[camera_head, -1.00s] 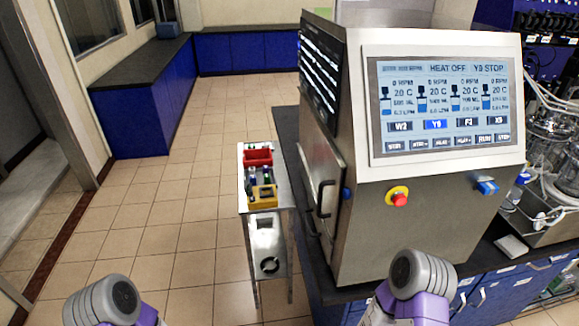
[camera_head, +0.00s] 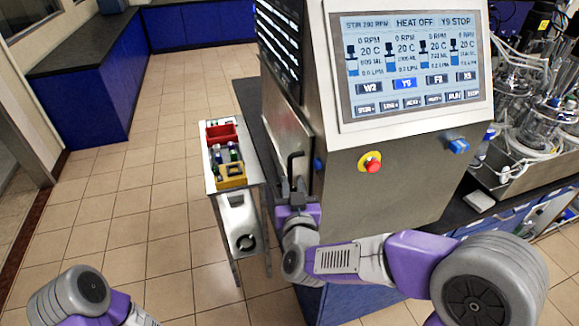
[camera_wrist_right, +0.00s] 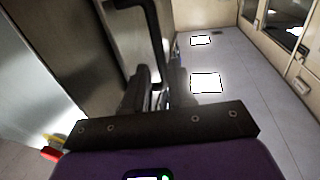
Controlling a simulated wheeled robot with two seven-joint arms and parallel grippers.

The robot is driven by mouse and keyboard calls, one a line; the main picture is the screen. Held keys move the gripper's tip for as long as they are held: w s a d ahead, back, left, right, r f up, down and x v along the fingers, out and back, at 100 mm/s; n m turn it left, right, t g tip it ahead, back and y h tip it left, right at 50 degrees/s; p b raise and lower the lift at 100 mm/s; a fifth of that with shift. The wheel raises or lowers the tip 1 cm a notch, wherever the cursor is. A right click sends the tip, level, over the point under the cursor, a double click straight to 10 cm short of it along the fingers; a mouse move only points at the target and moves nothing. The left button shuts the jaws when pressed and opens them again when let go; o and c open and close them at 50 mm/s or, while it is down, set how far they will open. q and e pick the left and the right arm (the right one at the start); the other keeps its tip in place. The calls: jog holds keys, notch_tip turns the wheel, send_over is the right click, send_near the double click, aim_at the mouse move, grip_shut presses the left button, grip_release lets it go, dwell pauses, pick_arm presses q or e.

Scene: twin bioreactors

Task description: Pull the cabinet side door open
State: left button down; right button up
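The cabinet (camera_head: 395,190) is the steel housing with a screen on its front. Its side door (camera_head: 285,130) is on the left face and looks closed. A dark bar handle (camera_head: 291,162) stands out near the door's front edge, and it also shows in the right wrist view (camera_wrist_right: 156,40). My right gripper (camera_head: 294,184) is at the handle's lower end. In the wrist view its fingers (camera_wrist_right: 160,85) are on either side of the bar's line; whether they press on it is unclear. My left gripper is out of view; only part of that arm shows at bottom left.
A small metal cart (camera_head: 237,205) with a red bin (camera_head: 221,133) and a yellow rack (camera_head: 231,175) stands just left of the door. A red stop button (camera_head: 371,164) is on the cabinet front. Glassware (camera_head: 540,120) stands at right. Tiled floor is free farther left.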

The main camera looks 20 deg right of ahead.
aim_at(291, 172)
jog(key=w, duration=0.2)
jog(key=w+d, duration=0.1)
jog(key=w, duration=0.4)
jog(key=shift+w+d+r, duration=0.1)
jog(key=shift+w+d, duration=0.05)
jog(key=shift+w, duration=0.05)
grip_shut()
